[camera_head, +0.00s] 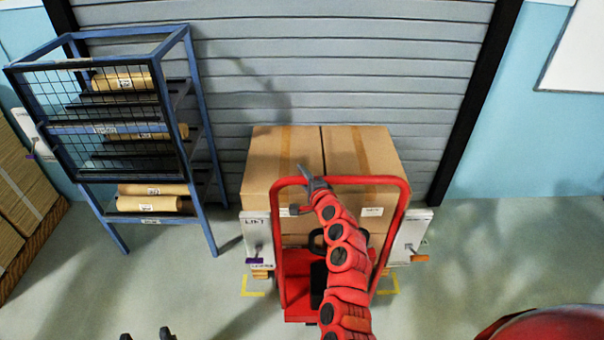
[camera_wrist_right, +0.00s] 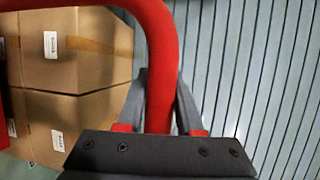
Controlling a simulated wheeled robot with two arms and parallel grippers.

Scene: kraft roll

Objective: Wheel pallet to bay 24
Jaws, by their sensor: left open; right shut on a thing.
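A red pallet truck (camera_head: 298,262) stands in the middle of the head view, its hooped handle (camera_head: 404,205) facing me. Behind it, large brown cartons (camera_head: 275,165) sit stacked in front of the shutter. They also show in the right wrist view (camera_wrist_right: 75,60). A small bit of wooden pallet (camera_head: 262,274) shows low at the left; most of it is hidden. My right gripper (camera_head: 308,182) is shut on the top bar of the handle; the red bar (camera_wrist_right: 158,75) runs between its fingers (camera_wrist_right: 160,110). My left gripper (camera_head: 147,335) is open and empty at the bottom edge. No bay number is readable.
A blue rack (camera_head: 200,150) with brown rolls (camera_head: 122,82) stands left of the cartons. White panels with small levers (camera_head: 410,238) flank the truck. Yellow corner marks (camera_head: 252,293) lie on the floor. A grey shutter (camera_head: 430,85) closes the back. Floor at the right (camera_head: 480,260) is clear.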

